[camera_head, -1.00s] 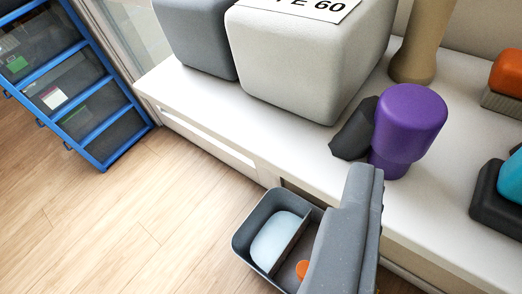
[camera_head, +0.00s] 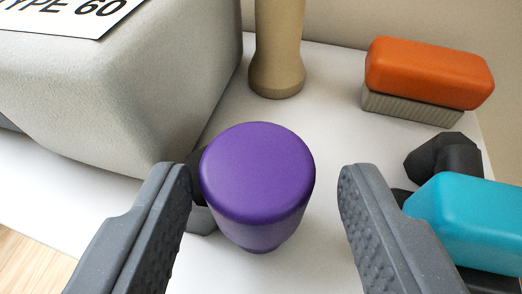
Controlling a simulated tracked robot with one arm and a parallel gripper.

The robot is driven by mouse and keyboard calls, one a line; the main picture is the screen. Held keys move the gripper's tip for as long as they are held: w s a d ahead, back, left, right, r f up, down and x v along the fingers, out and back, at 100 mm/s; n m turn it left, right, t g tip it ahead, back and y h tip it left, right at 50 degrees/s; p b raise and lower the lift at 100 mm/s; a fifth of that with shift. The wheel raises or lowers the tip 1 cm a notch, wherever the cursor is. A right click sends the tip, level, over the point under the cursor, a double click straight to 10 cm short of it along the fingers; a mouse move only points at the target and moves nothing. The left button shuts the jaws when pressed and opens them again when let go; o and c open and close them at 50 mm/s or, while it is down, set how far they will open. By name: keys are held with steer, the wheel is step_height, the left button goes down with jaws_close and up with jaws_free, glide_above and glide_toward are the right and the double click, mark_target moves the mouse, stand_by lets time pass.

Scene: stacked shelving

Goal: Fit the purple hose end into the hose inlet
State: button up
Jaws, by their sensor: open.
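The purple hose end (camera_head: 258,180) is a thick rounded cylinder with a narrower lower part, on the white shelf surface. A dark grey piece shows beside and behind it on its left, partly hidden. My gripper (camera_head: 268,190) is open, with its two grey textured fingers on either side of the purple hose end. The left finger is close to it and the right finger has a visible gap. I cannot tell whether the left finger touches it. No hose inlet can be clearly made out in view.
A large light grey block (camera_head: 130,85) with a "TYPE 60" label stands at the left. A tan post (camera_head: 277,45) stands behind. An orange brush (camera_head: 428,75) lies at the back right. A teal object (camera_head: 470,220) with dark parts is close to the right finger. The white shelf (camera_head: 325,105) has bare room in the middle.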

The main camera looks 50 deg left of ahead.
mark_target(264, 144)
steer(key=shift+x, duration=2.65)
steer(key=c, duration=0.8)
steer(key=shift+r, duration=0.15)
